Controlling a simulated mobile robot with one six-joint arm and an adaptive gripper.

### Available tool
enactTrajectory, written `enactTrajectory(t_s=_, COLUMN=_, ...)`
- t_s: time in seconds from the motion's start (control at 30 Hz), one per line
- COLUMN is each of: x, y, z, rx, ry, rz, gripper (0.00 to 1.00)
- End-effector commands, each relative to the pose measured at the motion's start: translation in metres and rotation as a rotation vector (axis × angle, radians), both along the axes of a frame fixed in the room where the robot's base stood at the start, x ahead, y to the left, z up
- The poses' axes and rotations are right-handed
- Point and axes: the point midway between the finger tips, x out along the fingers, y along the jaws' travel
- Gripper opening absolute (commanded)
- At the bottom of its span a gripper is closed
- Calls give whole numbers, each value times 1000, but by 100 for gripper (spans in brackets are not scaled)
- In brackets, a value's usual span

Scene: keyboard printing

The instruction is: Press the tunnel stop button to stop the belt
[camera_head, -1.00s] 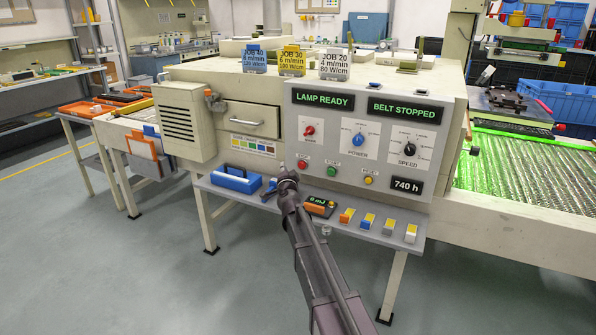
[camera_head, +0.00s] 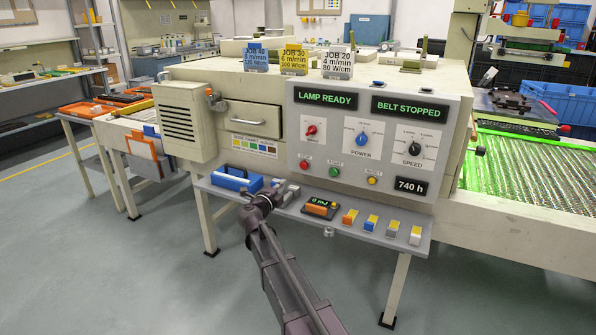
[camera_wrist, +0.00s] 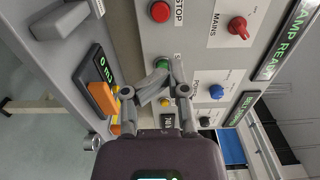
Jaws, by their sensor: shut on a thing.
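The red stop button (camera_head: 304,164) is at the lower left of the control panel (camera_head: 325,125). It also shows at the top of the wrist view, beside the word STOP (camera_wrist: 160,11). The display (camera_head: 409,109) reads BELT STOPPED. My gripper (camera_head: 284,191) is below and left of the button, over the front shelf and apart from the panel. In the wrist view my gripper (camera_wrist: 162,78) has its fingers close together on a grey thing that I cannot make out clearly. The green start button (camera_wrist: 162,62) is partly behind the fingers there.
The shelf (camera_head: 345,230) below the panel holds a blue tool (camera_head: 237,179), a small meter (camera_head: 320,208) and several coloured blocks. The power knob (camera_head: 362,139), speed knob (camera_head: 414,149) and yellow reset button (camera_head: 372,180) are to the right. Floor space is clear in front.

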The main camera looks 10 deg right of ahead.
Motion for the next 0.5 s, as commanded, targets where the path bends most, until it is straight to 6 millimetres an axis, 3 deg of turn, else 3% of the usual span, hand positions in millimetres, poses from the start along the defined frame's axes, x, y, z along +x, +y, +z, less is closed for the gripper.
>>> enactTrajectory(t_s=0.5, x=4, y=-3, z=0, rx=1, ry=0, rz=-2, gripper=0)
